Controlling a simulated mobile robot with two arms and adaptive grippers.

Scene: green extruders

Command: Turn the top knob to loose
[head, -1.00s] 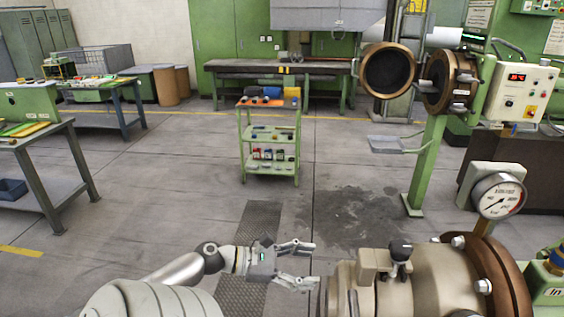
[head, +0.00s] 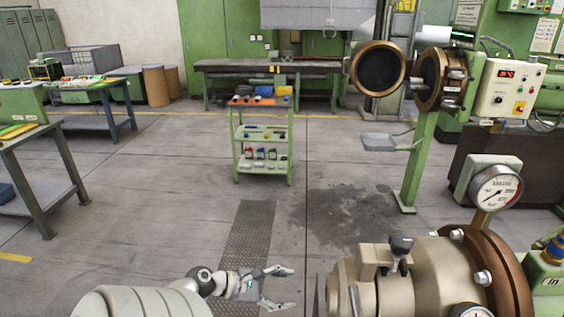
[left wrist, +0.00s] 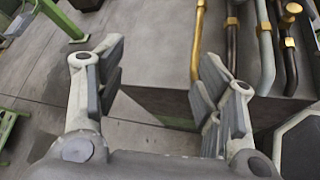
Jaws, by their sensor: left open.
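A small dark top knob (head: 401,243) stands on the beige cylindrical extruder body (head: 425,272) at the lower right of the head view. My left gripper (head: 291,287) is left of the extruder and lower in the picture than the knob, apart from it. Its two fingers are spread and empty, pointing right. In the left wrist view the open fingers (left wrist: 158,88) have nothing between them; the knob does not show there. My right gripper is in neither view.
A pressure gauge (head: 495,187) rises behind the extruder's brown flange (head: 492,262). A green trolley (head: 262,140) stands on the floor ahead, with clear floor around it. Brass and dark pipes (left wrist: 265,45) run beside the fingers in the left wrist view.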

